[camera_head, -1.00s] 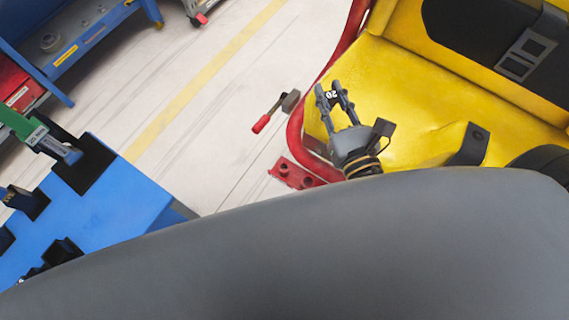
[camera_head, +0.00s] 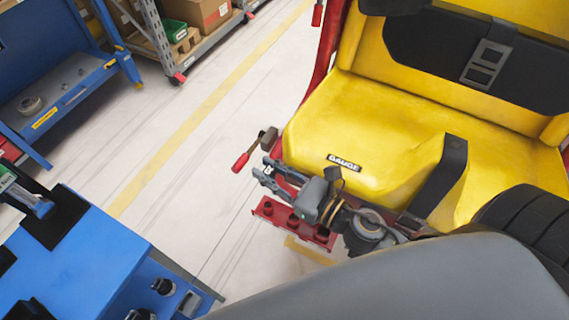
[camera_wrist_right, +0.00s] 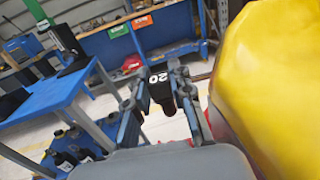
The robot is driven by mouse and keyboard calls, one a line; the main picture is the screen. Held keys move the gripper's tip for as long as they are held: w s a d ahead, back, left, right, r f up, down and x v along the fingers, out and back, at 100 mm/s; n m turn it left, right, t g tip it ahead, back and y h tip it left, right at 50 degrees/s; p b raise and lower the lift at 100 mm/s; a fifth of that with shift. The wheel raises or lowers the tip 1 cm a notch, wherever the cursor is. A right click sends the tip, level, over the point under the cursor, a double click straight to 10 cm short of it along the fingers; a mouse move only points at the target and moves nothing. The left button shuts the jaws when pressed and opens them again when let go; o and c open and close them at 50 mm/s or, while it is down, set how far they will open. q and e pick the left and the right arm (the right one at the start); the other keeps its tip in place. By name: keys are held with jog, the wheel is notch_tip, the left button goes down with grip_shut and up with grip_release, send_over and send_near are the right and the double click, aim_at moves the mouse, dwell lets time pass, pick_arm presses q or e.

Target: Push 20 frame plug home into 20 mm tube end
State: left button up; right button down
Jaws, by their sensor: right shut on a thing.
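My right gripper (camera_head: 262,170) is just past the front left edge of the yellow seat, above the floor. In the right wrist view my right gripper (camera_wrist_right: 160,76) is shut on a black plug (camera_wrist_right: 162,91) with a white "20" on it. The plug sits between the fingertips, clear of other parts. In the head view the plug is small and mostly hidden by the fingers. A red frame tube (camera_head: 325,70) runs up beside the seat; I cannot make out an open 20 mm tube end. My left gripper is not in view.
The yellow seat (camera_head: 375,125) bears a "GAUGE" label (camera_head: 343,162). A blue bench (camera_head: 80,265) stands at lower left. The floor between is clear.

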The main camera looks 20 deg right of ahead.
jog(key=f+b, duration=0.1)
jog(key=f, duration=0.1)
jog(key=a+f+n+y+b, duration=0.1)
jog(key=f+b, duration=0.1)
jog(key=s+f+g+y+b, duration=0.1)
jog(key=f, duration=0.1)
jog(key=shift+s+a+n, duration=0.1)
jog(key=shift+a+n, duration=0.15)
jog(key=shift+n, duration=0.05)
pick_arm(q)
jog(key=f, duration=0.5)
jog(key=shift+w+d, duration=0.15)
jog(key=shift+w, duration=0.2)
pick_arm(e)
jog(key=shift+r, duration=0.15)
pick_arm(q)
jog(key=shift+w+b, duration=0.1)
jog(key=shift+b, duration=0.2)
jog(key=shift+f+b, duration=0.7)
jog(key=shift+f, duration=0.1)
pick_arm(e)
jog(key=shift+f, duration=0.85)
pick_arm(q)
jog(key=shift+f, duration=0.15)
pick_arm(e)
jog(key=shift+f, duration=0.1)
